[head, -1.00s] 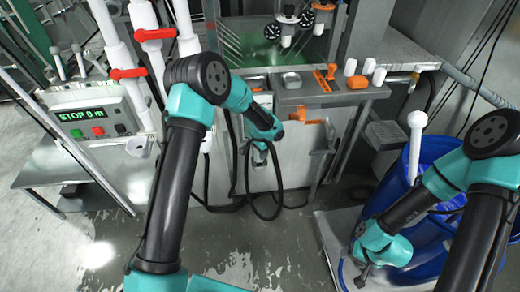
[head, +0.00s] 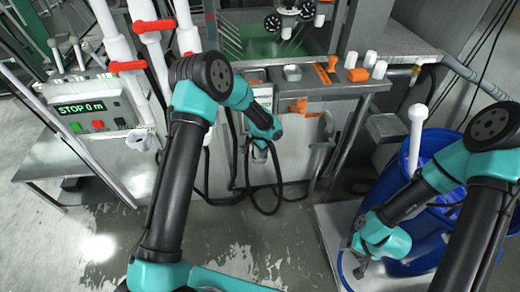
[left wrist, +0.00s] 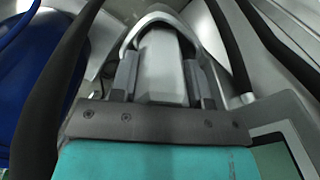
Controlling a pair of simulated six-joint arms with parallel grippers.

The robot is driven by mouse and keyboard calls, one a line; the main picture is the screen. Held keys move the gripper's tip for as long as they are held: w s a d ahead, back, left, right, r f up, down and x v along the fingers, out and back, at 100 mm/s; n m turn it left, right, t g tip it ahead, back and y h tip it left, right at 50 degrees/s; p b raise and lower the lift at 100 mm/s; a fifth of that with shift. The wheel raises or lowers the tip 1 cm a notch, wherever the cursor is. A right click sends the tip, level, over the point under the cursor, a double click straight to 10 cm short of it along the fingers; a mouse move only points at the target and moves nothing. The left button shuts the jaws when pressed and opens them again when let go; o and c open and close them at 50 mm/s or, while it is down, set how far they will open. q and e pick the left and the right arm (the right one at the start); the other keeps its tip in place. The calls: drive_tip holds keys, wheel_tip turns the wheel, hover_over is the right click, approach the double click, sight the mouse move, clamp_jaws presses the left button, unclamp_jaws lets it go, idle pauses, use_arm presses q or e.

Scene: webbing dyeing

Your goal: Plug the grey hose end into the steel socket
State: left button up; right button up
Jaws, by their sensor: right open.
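My left gripper (head: 260,148) is low at the front of the grey machine cabinet, beside a hanging black hose loop (head: 262,208). In the left wrist view, the fingers of the left gripper (left wrist: 161,82) stand close on both sides of a light grey block (left wrist: 160,60), which looks like the grey hose end. A grey arch (left wrist: 155,16) curves around the far end of this block. I cannot tell whether this arch belongs to the steel socket. My right gripper (head: 362,262) is open and low by the blue barrels.
Blue barrels (head: 412,225) stand on a pale platform at the right, with a white-handled tool in one. A control box (head: 85,112) reads STOP 0 m at the left. White vertical pipes with red handles stand beside it. The wet floor in front is clear.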

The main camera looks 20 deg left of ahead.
use_arm(q)
drive_tip(key=o, duration=0.5)
drive_tip(key=shift+o, duration=0.2)
wheel_tip(320, 180, up, 18)
drive_tip(key=shift+f, duration=0.25)
idle(0.5)
drive_tip(key=s+a+f+n+h, duration=0.2)
drive_tip(key=s+f+n+h, duration=0.3)
drive_tip(key=s+f, duration=1.55)
drive_tip(key=s+a+f+n+y, duration=0.1)
drive_tip(key=s+n, duration=0.3)
drive_tip(key=s, duration=0.6)
drive_tip(key=shift+s+a+f+t, duration=0.35)
drive_tip(key=shift+s+f+t, duration=0.05)
drive_tip(key=shift+f, duration=0.2)
